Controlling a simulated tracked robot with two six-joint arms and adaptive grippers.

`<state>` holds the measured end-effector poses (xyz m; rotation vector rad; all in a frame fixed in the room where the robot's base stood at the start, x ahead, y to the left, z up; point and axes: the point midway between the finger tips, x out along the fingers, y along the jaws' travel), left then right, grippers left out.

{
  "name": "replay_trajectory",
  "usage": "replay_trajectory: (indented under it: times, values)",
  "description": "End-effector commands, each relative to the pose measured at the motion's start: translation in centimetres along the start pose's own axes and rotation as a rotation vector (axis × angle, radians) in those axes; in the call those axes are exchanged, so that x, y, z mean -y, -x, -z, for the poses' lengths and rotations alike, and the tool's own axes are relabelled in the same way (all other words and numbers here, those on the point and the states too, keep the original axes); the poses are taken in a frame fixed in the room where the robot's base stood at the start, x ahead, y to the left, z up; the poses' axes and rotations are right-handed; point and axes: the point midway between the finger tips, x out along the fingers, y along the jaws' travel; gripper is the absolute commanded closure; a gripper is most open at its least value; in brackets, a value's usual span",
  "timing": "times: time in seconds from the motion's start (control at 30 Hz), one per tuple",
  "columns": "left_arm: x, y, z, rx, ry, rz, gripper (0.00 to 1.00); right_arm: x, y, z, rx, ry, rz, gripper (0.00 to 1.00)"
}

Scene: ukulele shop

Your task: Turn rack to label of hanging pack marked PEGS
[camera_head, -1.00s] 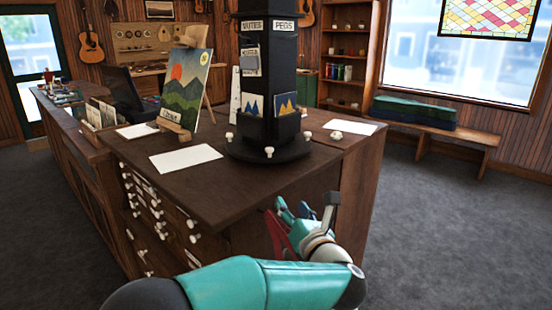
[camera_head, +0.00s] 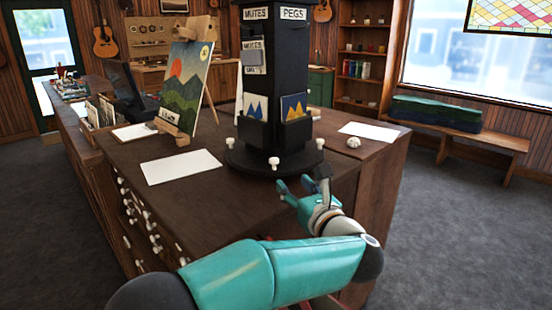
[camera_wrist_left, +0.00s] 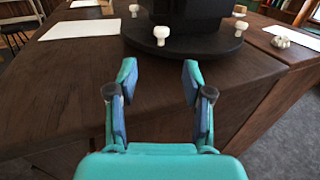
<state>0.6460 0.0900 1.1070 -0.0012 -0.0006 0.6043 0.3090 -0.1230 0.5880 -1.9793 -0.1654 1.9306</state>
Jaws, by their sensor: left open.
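The black rotating rack (camera_head: 268,90) stands on the dark wooden counter. Its left face has a MUTES sign (camera_head: 255,14), a hanging grey pack (camera_head: 253,57) with small labels hard to read, and a mountain card. Its right face has a PEGS sign (camera_head: 294,14) and a blue-and-yellow card (camera_head: 294,106); no hanging pack shows there. White knobs ring its round base; the front knob (camera_head: 274,163) also shows in the left wrist view (camera_wrist_left: 161,35). My left gripper (camera_head: 302,181) is open and empty in front of the base, fingers apart (camera_wrist_left: 158,76). My right gripper is out of view.
Another sheet (camera_head: 374,132) and a small white object (camera_head: 353,142) lie right. Drawer knobs line the counter's front; open floor is at right.

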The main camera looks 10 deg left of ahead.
Motion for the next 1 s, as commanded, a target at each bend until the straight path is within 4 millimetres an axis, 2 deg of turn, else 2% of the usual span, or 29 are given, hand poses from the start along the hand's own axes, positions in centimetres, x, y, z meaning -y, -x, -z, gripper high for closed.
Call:
replay_trajectory:
  times: [0.3,0.5,0.7,1.0]
  values:
    - [0.3,-6.9,-0.2,-0.001,-0.003,0.003,0.5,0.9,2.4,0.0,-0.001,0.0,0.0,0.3]
    - [0.4,-10.6,-0.2,0.0,-0.002,0.005,0.5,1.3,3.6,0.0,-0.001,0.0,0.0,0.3]
    - [0.6,-12.7,0.0,-0.001,-0.002,0.008,0.5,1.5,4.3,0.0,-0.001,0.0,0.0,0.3]
    - [0.5,-13.3,0.1,0.0,-0.002,0.008,0.5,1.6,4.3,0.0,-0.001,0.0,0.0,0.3]
